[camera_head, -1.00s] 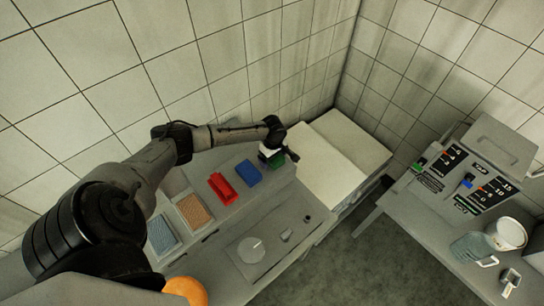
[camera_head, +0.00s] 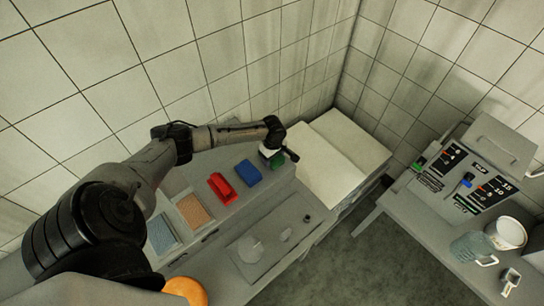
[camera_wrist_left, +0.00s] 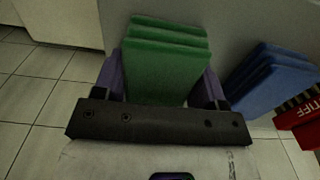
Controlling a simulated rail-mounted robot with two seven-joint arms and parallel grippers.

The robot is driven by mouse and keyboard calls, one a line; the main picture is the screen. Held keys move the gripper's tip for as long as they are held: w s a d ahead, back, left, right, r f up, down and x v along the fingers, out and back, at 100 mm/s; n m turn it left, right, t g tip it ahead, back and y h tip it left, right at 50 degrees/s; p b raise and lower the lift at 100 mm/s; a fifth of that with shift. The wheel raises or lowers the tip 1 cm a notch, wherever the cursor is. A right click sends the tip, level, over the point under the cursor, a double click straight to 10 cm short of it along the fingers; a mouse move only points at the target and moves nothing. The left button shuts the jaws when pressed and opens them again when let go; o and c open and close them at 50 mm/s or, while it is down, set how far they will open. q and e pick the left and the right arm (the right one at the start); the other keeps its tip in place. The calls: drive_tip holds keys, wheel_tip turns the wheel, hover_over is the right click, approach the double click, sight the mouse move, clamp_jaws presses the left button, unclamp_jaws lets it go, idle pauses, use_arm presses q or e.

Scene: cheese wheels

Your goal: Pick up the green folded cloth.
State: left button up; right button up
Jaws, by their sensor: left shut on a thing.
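The green folded cloth (camera_wrist_left: 165,62) sits between the two purple fingers of my left gripper (camera_wrist_left: 163,78) in the left wrist view, which is shut on it. In the head view only a small part of the green cloth (camera_head: 278,160) shows beside my left gripper (camera_head: 272,157), at the far right end of the back shelf. The gripper covers most of the cloth there. I cannot tell whether the cloth touches the shelf. My right gripper is not in view.
Shallow trays (camera_head: 194,212) stand further left. A pale block (camera_head: 322,168) is to the right. A side table (camera_head: 449,232) holds a jug (camera_head: 472,247).

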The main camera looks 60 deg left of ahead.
sight(275, 158)
use_arm(q)
drive_tip(key=shift+r, duration=0.55)
drive_tip(key=r, duration=0.2)
drive_tip(key=d+r, duration=0.1)
drive_tip(key=shift+w+d+r, duration=0.1)
drive_tip(key=shift+d+r, duration=0.05)
drive_tip(key=shift+r, duration=0.2)
drive_tip(key=w+d+r, duration=0.1)
drive_tip(key=d+r, duration=0.5)
drive_tip(key=d, duration=0.4)
drive_tip(key=shift+d+b, duration=0.2)
drive_tip(key=shift+b, duration=0.25)
drive_tip(key=shift+r, duration=0.1)
drive_tip(key=o, duration=0.3)
drive_tip(key=shift+c, duration=1.1)
